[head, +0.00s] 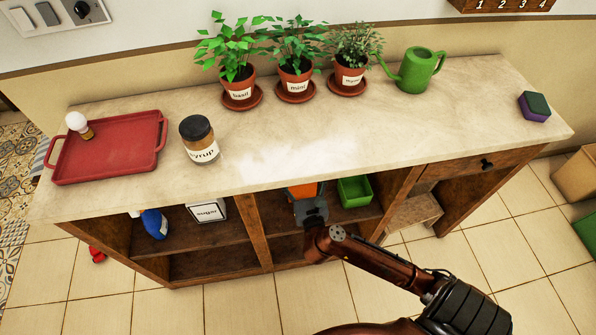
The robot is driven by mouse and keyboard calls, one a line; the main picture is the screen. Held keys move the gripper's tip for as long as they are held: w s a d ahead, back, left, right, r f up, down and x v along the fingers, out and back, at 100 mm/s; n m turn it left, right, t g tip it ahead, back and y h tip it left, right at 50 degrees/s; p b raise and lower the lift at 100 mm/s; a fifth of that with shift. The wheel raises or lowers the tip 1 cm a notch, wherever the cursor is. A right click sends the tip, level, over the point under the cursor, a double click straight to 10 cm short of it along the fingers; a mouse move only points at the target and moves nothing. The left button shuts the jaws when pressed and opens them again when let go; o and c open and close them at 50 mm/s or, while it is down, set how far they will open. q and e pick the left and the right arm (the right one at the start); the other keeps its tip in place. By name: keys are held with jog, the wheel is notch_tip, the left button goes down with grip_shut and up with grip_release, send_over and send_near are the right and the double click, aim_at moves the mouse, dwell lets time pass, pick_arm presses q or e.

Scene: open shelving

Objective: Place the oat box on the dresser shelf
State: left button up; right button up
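The dresser (257,232) has a pale stone top and open shelves below. An orange box-like item (304,189), possibly the oat box, shows in the middle shelf opening, partly hidden under the top's edge and behind my gripper. No label can be read on it. My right gripper (309,204) is at the front of that opening, right against the orange item in the picture. Its fingers are hidden, so I cannot tell whether they hold it. My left gripper is not in view.
A green bin (355,191) stands right of the orange item. A sugar box (208,211) and a blue bottle (154,223) are in the left opening. On top are a red tray (106,165), a syrup jar (199,140), potted herbs (297,73) and a green watering can (416,70).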

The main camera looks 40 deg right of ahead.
aim_at(306, 188)
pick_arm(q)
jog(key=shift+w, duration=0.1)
pick_arm(e)
jog(key=o, duration=2.1)
jog(key=shift+f, duration=0.1)
jog(key=shift+s, duration=0.1)
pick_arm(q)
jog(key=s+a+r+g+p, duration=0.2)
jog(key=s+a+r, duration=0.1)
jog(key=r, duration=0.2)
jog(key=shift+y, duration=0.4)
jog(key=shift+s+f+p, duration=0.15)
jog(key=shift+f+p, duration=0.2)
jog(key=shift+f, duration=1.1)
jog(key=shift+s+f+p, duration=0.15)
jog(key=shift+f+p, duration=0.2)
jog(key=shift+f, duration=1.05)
pick_arm(e)
jog(key=shift+v, duration=5.9)
